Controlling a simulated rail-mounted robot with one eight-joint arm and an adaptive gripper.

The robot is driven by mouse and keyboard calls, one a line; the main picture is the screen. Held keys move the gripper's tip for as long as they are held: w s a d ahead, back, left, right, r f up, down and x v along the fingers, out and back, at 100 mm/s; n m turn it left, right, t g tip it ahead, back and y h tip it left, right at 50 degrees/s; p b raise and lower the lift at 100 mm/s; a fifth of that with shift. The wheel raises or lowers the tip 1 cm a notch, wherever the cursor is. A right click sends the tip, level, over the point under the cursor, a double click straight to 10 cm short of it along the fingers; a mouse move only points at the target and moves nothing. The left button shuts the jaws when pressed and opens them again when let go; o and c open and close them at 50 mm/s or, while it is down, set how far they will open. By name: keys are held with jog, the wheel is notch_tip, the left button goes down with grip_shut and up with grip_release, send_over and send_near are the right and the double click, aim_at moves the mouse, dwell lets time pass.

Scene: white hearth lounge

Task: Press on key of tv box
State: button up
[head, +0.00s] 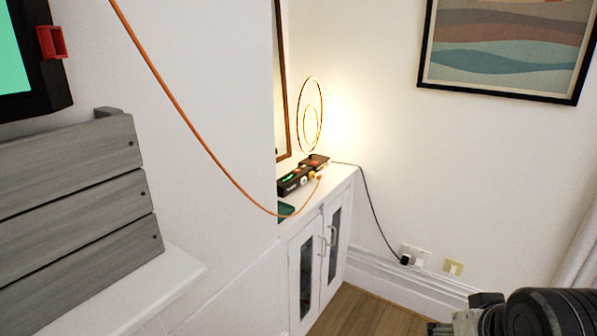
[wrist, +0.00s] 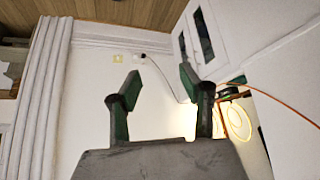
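The tv box (head: 294,180) is a dark, long box with a small green display and lies on top of the white cabinet (head: 335,184) in the head view. A yellow plug (head: 313,175) and an orange cable (head: 180,103) are at its right end. Its key is too small to make out. My gripper (wrist: 160,84) is open and empty in the wrist view, its two fingers spread. In the head view my arm shows at the lower right, well apart from the tv box. In the wrist view the right finger partly hides the cabinet-top area.
A lit ring lamp (head: 310,115) stands behind the tv box. A dark green flat item (head: 286,210) lies in front of it. The orange cable hangs across the space from the upper left. A grey slatted crate (head: 75,185) is at left. Wall sockets (head: 413,255) are at right.

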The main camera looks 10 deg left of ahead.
grip_shut()
dwell(0.3)
dwell(1.2)
